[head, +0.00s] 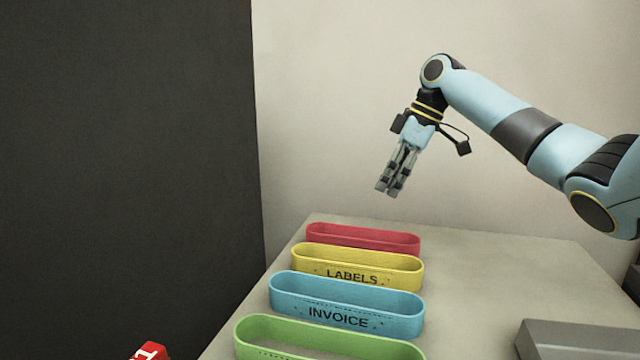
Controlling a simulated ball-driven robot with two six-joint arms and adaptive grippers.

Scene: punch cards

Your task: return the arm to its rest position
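My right arm comes in from the right in the head view. My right gripper (388,190) hangs in the air above the far part of the table, pointing down and slightly left. Its fingers lie close together and look shut, with nothing seen between them. It is apart from the bins below it. My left gripper is not in view.
A row of oval bins stands on the table (480,262): red (362,238), yellow marked LABELS (350,276), blue marked INVOICE (340,316), green (300,348). A grey tray (570,328) is at lower right. A red lettered thing (150,352) is cut off at lower left.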

